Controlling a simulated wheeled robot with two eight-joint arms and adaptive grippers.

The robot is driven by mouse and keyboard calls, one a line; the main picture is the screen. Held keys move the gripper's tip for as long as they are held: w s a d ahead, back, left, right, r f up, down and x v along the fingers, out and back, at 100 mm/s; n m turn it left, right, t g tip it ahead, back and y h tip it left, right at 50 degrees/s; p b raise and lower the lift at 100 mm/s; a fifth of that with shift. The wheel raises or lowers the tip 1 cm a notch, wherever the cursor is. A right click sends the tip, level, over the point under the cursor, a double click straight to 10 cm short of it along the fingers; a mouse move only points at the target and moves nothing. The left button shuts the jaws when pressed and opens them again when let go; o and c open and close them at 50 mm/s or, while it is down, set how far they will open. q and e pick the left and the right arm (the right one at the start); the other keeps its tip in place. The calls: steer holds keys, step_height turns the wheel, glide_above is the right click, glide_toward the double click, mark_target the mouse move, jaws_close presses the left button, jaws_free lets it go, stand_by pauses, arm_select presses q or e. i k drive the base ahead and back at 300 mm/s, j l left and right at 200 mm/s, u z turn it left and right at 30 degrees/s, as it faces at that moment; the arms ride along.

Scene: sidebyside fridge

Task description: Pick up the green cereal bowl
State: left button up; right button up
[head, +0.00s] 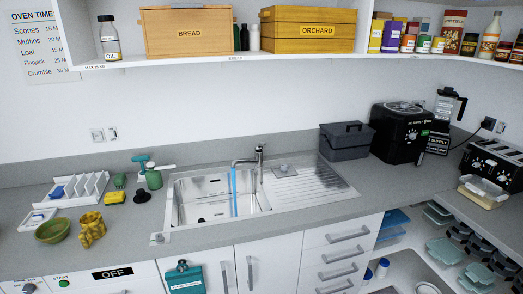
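The green cereal bowl (52,230) sits on the left part of the grey counter, in front of a small white tray (37,219). A yellow patterned cup-like object (91,229) stands close to its right. The bowl looks upright, and its near side is unobstructed. Neither of my grippers is in the head view, so their state and distance from the bowl do not show.
A white dish rack (73,190) stands behind the bowl. A yellow sponge (115,198), a dark plunger-like item (142,196) and green bottles (153,178) are to the right, before the sink (218,195). The counter's front edge is close below the bowl.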

mark_target(54, 231)
steer(key=u, duration=1.65)
steer(key=z, duration=1.65)
steer(key=j, duration=0.55)
steer(key=i+j+u, duration=0.1)
steer(key=j, duration=0.95)
steer(key=i+j+u, duration=0.1)
steer(key=j, duration=0.4)
steer(key=i+j, duration=0.1)
steer(key=j, duration=0.4)
steer(key=i+j+u, duration=0.15)
steer(key=j, duration=0.9)
steer(key=i+j+u, duration=0.1)
steer(key=j, duration=0.4)
steer(key=i, duration=0.1)
